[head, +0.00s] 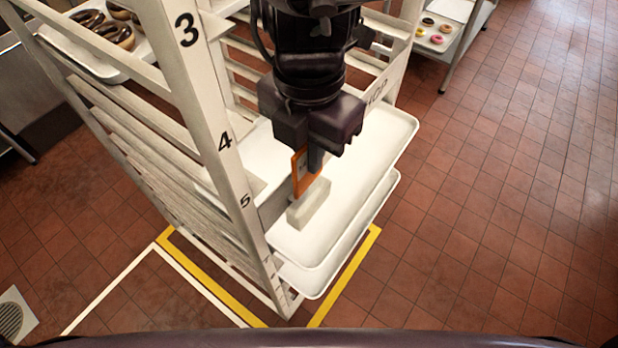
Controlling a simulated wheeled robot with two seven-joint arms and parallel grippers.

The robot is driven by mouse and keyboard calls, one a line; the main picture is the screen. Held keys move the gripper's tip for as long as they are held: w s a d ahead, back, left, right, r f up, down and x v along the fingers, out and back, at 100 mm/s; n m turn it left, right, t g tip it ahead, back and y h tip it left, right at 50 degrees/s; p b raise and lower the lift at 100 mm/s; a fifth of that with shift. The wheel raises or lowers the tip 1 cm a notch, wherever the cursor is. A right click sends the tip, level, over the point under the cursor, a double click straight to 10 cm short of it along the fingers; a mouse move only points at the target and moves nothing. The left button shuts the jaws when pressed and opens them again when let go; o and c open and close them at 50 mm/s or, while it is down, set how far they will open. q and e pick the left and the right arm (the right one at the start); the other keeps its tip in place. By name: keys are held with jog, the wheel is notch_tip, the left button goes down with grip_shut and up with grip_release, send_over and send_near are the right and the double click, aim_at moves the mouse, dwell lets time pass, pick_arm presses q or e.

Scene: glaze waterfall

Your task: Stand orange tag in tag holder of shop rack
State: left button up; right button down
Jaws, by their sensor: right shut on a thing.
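The orange tag (302,174) is upright below my right gripper (312,158), which is shut on it. A small pale block, the tag holder (311,206), sits on a white tray (350,205) of the shop rack (222,130). The tag's lower end shows right at the far left part of the holder. I cannot tell whether it is in the slot or just behind or above it. My right gripper and arm come down from the top and hide part of the tag and rack. My left gripper is not in view.
The rack has uprights marked 3, 4 and 5. Chocolate donuts (108,28) lie on an upper left tray. Another white tray (330,277) sits just below the holder's tray. Yellow floor tape (345,275) runs around the rack. A cart with donuts (440,30) stands at the back right.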

aim_at(309, 186)
jog(key=shift+s+f, duration=0.2)
jog(key=shift+f, duration=0.3)
jog(key=shift+s+f, duration=0.15)
jog(key=shift+f, duration=0.3)
notch_tip(309, 186, down, 4)
jog(key=shift+w+f, duration=0.1)
jog(key=shift+f, duration=0.05)
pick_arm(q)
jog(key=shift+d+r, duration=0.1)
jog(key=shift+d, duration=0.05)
pick_arm(e)
jog(key=shift+f, duration=0.1)
jog(key=shift+f, duration=0.2)
jog(key=c, duration=1.8)
grip_release()
jog(key=shift+r, duration=0.1)
jog(key=shift+c, duration=0.2)
